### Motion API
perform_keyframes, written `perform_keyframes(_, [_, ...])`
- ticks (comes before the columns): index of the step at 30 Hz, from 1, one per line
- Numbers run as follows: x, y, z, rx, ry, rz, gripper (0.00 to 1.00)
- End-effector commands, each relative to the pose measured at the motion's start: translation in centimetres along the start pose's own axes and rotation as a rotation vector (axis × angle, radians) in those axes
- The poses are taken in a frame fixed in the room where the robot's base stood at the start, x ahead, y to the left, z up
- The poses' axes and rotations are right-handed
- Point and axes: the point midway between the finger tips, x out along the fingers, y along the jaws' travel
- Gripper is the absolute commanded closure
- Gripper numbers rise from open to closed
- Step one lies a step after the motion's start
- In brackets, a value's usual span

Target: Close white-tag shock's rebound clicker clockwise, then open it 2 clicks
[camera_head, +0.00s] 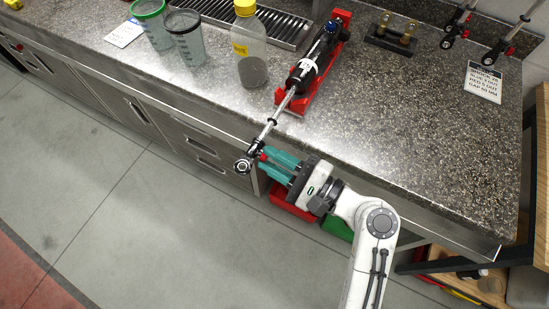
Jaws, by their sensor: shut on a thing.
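The shock (302,76) lies in a red cradle (318,85) on the counter, with a small white tag on its black body. Its silver shaft runs down and left past the counter's front edge to a round eyelet (244,165) in the air. The red rebound clicker (262,156) shows as a small spot beside the eyelet. My gripper (266,160) reaches in from the lower right, its teal fingers shut on the clicker. The fingertips partly hide the clicker, and its turn position is too small to tell.
A bottle with a yellow cap (250,50) and two clear cups (187,40) stand left of the shock. A printed card (484,82) lies at the right. More shocks (455,22) stand at the back right.

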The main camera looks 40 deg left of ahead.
Motion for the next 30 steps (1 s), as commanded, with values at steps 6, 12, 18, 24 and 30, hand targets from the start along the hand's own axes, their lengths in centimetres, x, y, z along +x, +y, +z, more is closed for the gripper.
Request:
perform_keyframes(6, [0.0,0.1,0.0,0.002,0.0,0.001,0.74])
perform_keyframes(12, [0.0,0.0,0.0,0.002,0.0,0.001,0.54])
perform_keyframes(18, [0.0,0.0,0.0,0.002,0.0,0.001,0.52])
perform_keyframes(24, [-1.0,0.1,-0.1,0.002,0.002,-0.002,0.52])
perform_keyframes(30, [-4.5,0.1,-0.2,0.001,0.003,-0.003,0.52])
